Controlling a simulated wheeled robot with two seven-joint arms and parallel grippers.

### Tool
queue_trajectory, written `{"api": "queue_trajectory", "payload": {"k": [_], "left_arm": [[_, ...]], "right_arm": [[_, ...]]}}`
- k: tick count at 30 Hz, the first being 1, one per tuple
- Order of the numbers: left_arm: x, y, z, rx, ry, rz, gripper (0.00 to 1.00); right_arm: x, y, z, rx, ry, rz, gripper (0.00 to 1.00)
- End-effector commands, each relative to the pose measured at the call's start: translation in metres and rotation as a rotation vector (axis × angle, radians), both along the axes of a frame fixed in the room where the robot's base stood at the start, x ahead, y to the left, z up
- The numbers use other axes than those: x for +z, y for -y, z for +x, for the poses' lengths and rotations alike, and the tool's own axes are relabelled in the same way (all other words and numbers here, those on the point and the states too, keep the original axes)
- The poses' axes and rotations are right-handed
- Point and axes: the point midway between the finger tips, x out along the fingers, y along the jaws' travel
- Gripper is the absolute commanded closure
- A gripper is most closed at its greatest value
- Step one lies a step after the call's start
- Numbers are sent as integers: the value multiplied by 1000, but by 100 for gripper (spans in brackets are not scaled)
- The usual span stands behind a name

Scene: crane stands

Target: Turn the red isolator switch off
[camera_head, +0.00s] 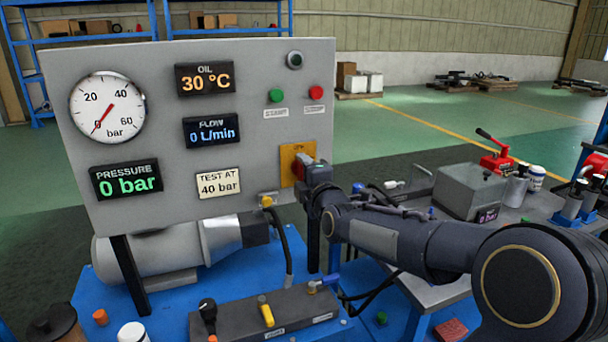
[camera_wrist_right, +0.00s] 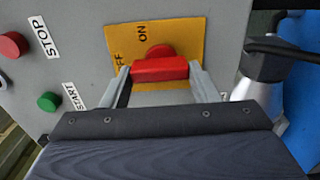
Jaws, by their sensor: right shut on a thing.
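The red isolator switch (camera_head: 299,170) sits on a yellow plate (camera_head: 287,158) at the lower right of the grey panel. In the wrist view its red handle (camera_wrist_right: 160,69) lies across the picture, between the two fingers of my right gripper (camera_wrist_right: 160,75). The gripper is shut on the handle. The word ON stands above the handle in that view, and OFF, partly hidden, is at its left end. In the head view my right gripper (camera_head: 312,178) hides much of the switch. My left gripper is not in view.
The panel (camera_head: 240,130) carries a pressure gauge (camera_head: 107,107), several displays, a green button (camera_head: 276,95) and a red button (camera_head: 315,93). Displays read 0 bar and 0 L/min. A valve block (camera_head: 265,315) lies below. A grey box (camera_head: 470,190) stands right, beyond my arm.

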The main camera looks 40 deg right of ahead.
Motion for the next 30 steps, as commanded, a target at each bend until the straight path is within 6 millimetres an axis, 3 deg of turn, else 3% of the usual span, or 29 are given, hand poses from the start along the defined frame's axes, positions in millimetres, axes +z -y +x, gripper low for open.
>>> {"api": "queue_trajectory", "payload": {"k": [13,14,18,30], "left_arm": [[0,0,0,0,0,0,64],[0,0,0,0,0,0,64],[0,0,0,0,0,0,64],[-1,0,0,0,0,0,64]], "right_arm": [[-1,0,0,1,-7,-11,68],[-1,0,0,1,-7,-11,44],[-1,0,0,1,-6,-11,26],[0,-2,-8,0,-2,-11,24]]}}
